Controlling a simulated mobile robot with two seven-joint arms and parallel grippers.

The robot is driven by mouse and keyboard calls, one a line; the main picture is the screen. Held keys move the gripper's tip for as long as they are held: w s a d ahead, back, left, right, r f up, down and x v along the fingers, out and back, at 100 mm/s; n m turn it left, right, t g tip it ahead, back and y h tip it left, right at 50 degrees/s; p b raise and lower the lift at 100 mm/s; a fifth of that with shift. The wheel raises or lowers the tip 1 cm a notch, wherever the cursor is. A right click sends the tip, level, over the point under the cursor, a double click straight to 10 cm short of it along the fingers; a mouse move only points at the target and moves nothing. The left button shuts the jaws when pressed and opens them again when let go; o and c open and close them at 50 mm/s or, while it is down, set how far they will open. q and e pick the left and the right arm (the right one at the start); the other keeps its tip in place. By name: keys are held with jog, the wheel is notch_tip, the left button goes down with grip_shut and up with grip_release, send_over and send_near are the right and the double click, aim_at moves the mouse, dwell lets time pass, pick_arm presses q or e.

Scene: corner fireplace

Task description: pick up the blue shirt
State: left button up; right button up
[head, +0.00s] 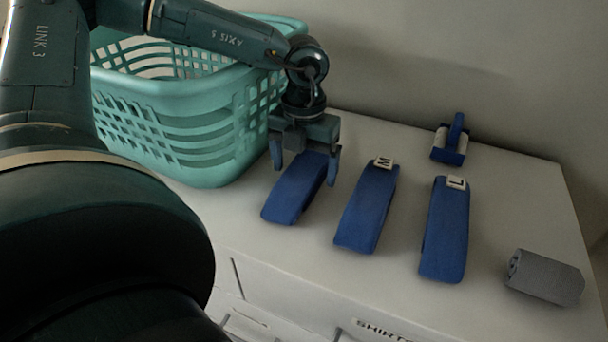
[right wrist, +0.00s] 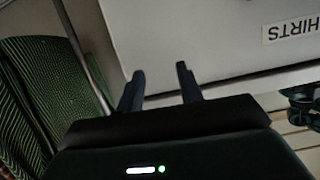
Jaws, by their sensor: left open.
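Several folded things lie in a row on the white top in the head view. Three are blue folded shirts: a left one (head: 290,196), a middle one (head: 367,210) with an M tag, and a right one (head: 445,232) with an L tag. My left gripper (head: 305,173) points down over the far end of the left blue shirt. Its fingers are apart, one on each side of that shirt; I cannot tell if they touch it. The gripper hides the shirt's far end. My right gripper (right wrist: 160,78) shows in the right wrist view, fingers apart with nothing between them.
A teal laundry basket (head: 185,130) stands at the back left, behind my left arm. A blue and white roller-like object (head: 450,142) stands at the back. A grey rolled cloth (head: 545,278) lies at the right. A white drawer front with a SHIRTS label (right wrist: 291,31) is near my right gripper.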

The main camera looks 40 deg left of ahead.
pick_arm(q)
jog(key=c, duration=1.2)
jog(key=shift+o, duration=0.2)
jog(key=shift+r, duration=0.1)
